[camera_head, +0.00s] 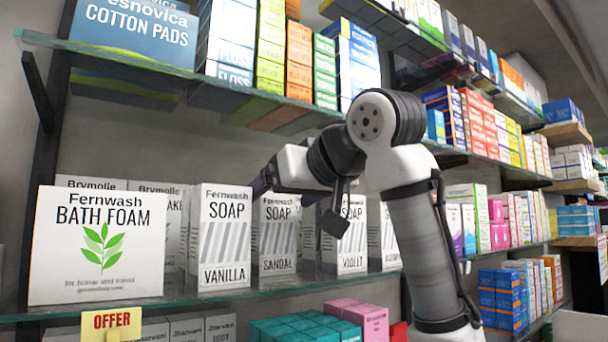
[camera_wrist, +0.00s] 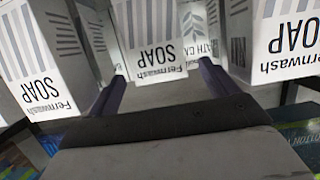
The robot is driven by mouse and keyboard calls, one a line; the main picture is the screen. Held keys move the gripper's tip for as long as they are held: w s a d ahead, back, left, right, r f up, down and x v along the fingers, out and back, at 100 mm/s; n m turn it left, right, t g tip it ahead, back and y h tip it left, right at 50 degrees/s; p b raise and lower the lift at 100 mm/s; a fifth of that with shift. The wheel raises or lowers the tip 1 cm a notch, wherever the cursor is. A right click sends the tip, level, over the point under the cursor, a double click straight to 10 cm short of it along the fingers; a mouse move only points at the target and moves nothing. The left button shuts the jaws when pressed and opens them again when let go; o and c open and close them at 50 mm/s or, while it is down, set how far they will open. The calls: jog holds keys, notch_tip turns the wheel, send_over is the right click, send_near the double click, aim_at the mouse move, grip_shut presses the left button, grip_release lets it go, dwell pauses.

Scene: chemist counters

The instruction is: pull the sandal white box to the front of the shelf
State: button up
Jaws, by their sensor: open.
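The sandal white box (camera_head: 277,240), marked "Fernwash SOAP SANDAL" with grey slanted stripes, stands upright on the glass shelf (camera_head: 230,294), between the vanilla soap box (camera_head: 222,240) and the violet soap box (camera_head: 350,240). My gripper (camera_head: 260,184) is at the height of its top, partly hidden by my wrist. The wrist view is upside down. There my gripper (camera_wrist: 163,72) is open, its two purple fingers apart, with a soap box (camera_wrist: 152,38) between them in the picture. That box's scent name is out of frame. I cannot tell whether the fingers touch it.
A large bath foam box (camera_head: 97,245) stands at the left. More boxes stand behind the front row. Another shelf (camera_head: 180,92) with cotton pads and floss runs above. Teal and pink boxes (camera_head: 315,325) sit below. Soap boxes flank my fingers closely in the wrist view.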

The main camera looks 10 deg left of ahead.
jog(key=p+x, duration=0.1)
jog(key=x, duration=0.4)
jog(key=shift+w+a+f, duration=0.15)
jog(key=shift+w+a, duration=0.1)
jog(key=c, duration=1.1)
